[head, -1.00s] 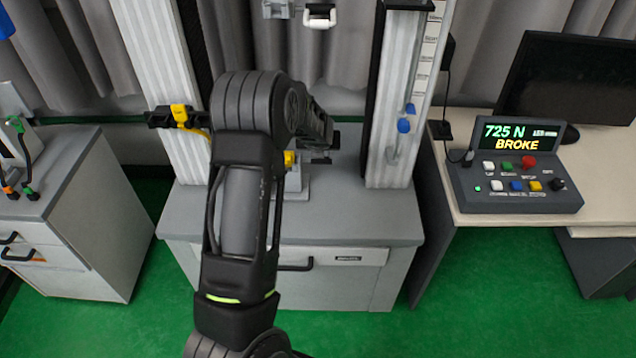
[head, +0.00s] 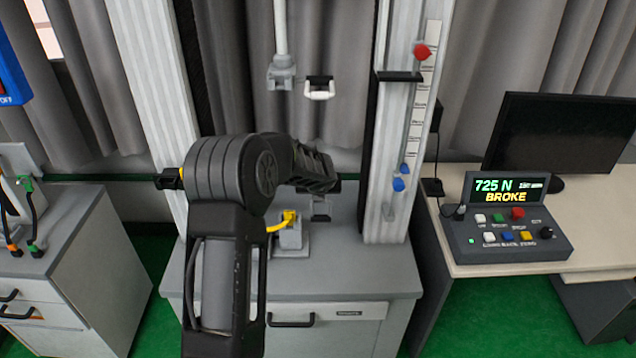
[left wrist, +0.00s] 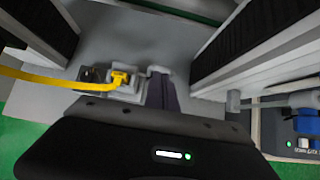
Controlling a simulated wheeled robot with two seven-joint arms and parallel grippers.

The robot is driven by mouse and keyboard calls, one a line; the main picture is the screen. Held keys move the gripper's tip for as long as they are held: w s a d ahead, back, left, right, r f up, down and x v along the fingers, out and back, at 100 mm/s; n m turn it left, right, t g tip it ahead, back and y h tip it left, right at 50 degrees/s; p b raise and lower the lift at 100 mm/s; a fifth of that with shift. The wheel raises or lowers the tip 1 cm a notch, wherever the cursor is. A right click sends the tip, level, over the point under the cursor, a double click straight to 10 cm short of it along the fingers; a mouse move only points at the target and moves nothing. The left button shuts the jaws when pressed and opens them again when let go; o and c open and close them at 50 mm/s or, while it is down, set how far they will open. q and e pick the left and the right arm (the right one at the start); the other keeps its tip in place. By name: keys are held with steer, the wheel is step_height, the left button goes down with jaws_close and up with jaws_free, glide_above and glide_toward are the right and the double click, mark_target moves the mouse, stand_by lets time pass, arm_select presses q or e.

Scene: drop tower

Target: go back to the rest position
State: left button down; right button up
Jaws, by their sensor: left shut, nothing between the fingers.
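My left arm (head: 235,190) rises from the bottom of the head view and bends right in front of the drop tower. Its gripper (head: 322,210) is small and partly hidden by my own wrist, above the grey cabinet top between the two columns. In the left wrist view the fingers (left wrist: 160,92) are together and hold nothing. The yellow connector (head: 289,217) on a grey block (head: 291,236) is beside the gripper, to its left in the left wrist view (left wrist: 120,78). My right gripper is not in view.
The left column (head: 158,90) and right column (head: 398,150) flank the arm. A white hook piece (head: 319,90) and a grey clamp (head: 281,73) hang above. The control box (head: 515,225) reads "725 N BROKE" on the right desk. A cabinet (head: 75,255) stands left.

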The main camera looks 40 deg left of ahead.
arm_select(q)
steer(key=shift+w+r, duration=0.15)
steer(key=shift+r, duration=0.1)
stand_by(0.5)
steer(key=s+d+f+n+h, duration=0.2)
steer(key=s+d+f+n, duration=0.1)
steer(key=d+f+n, duration=0.5)
steer(key=s+d+f+n+g+h, duration=0.1)
steer(key=s+d+f+n+h, duration=0.25)
steer(key=d+n, duration=0.4)
steer(key=s+d+f+n+h, duration=0.25)
steer(key=d+f+n, duration=0.35)
steer(key=d, duration=0.4)
steer(key=s+d+f+n+g, duration=0.1)
steer(key=s+d+f+n, duration=0.2)
steer(key=s, duration=0.6)
steer(key=s+d+f+n+g+b, duration=0.1)
steer(key=s+d+f+n+g, duration=0.1)
steer(key=s+d, duration=0.6)
steer(key=s+d+f+n+g+h+b, duration=0.1)
steer(key=s+d+f+n, duration=0.3)
steer(key=s, duration=0.6)
steer(key=shift+d+f+g, duration=0.6)
steer(key=shift+d+f, duration=0.1)
steer(key=shift+s+a, duration=0.1)
